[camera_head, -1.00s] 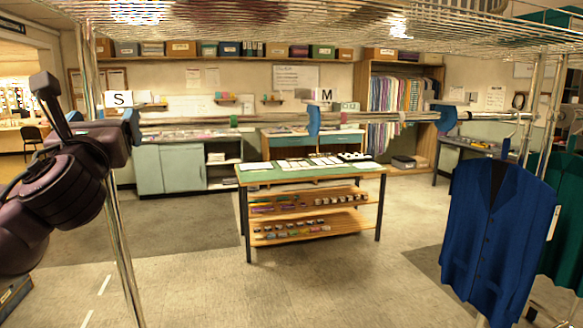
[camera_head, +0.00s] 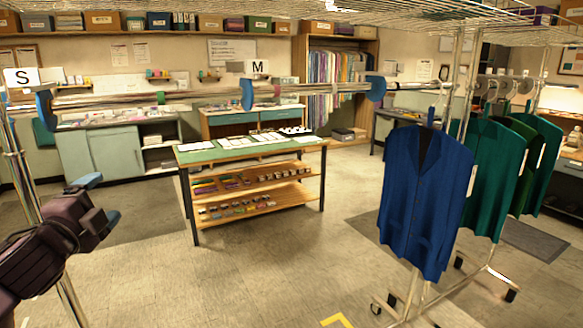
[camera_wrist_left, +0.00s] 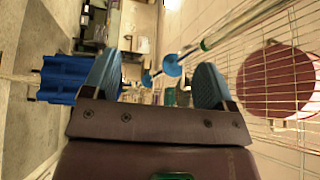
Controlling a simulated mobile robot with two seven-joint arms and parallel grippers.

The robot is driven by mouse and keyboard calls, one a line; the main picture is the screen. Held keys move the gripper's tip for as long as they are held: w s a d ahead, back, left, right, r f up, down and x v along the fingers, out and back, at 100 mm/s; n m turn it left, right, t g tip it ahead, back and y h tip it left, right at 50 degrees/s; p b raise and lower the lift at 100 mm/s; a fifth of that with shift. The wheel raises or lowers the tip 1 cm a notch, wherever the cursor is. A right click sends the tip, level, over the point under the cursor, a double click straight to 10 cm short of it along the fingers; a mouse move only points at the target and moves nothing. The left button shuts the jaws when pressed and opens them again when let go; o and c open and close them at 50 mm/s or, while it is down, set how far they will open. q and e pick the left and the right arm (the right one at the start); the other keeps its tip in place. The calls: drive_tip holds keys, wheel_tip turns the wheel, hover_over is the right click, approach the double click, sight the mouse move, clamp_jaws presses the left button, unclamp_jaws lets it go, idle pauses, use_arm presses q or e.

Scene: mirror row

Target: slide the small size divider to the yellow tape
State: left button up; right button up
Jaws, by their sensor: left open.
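The small size divider (camera_head: 44,106), blue with a white S sign (camera_head: 22,77), hangs on the chrome rail near its left post. A blue M divider (camera_head: 247,94) is further right on it. A green band (camera_head: 160,98) is on the rail between them. I cannot clearly make out yellow tape on the rail; a pale band (camera_head: 331,87) sits right of the M divider. My left gripper (camera_head: 101,201) is open and empty, well below the rail and apart from the small divider. In the left wrist view, its blue fingers (camera_wrist_left: 158,78) are spread, with blue dividers (camera_wrist_left: 172,65) visible beyond.
A third blue divider (camera_head: 376,89) is further along the rail. A table (camera_head: 250,150) stands behind the rail. A yellow corner mark (camera_head: 337,320) is on the open floor.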

use_arm(q)
drive_tip(key=s+d+f+n+g, duration=0.1)
drive_tip(key=s+f+n, duration=0.15)
drive_tip(key=f, duration=0.65)
drive_tip(key=s+d+f+n+g+h, duration=0.15)
drive_tip(key=f+n, duration=0.25)
drive_tip(key=f, duration=0.4)
drive_tip(key=s+d+f+n+g, duration=0.1)
drive_tip(key=s+d+f+n, duration=0.15)
drive_tip(key=f, duration=0.65)
drive_tip(key=s+d+f+n+g, duration=0.2)
drive_tip(key=s+d+f+n, duration=0.1)
drive_tip(key=s+f, duration=0.5)
drive_tip(key=s+d+f+n+g+y, duration=0.1)
drive_tip(key=s+d+f+n+g, duration=0.1)
drive_tip(key=s+f, duration=0.6)
drive_tip(key=shift+s+d+f+n, duration=0.35)
drive_tip(key=shift+d+f+n, duration=0.3)
drive_tip(key=shift+f+n, duration=0.2)
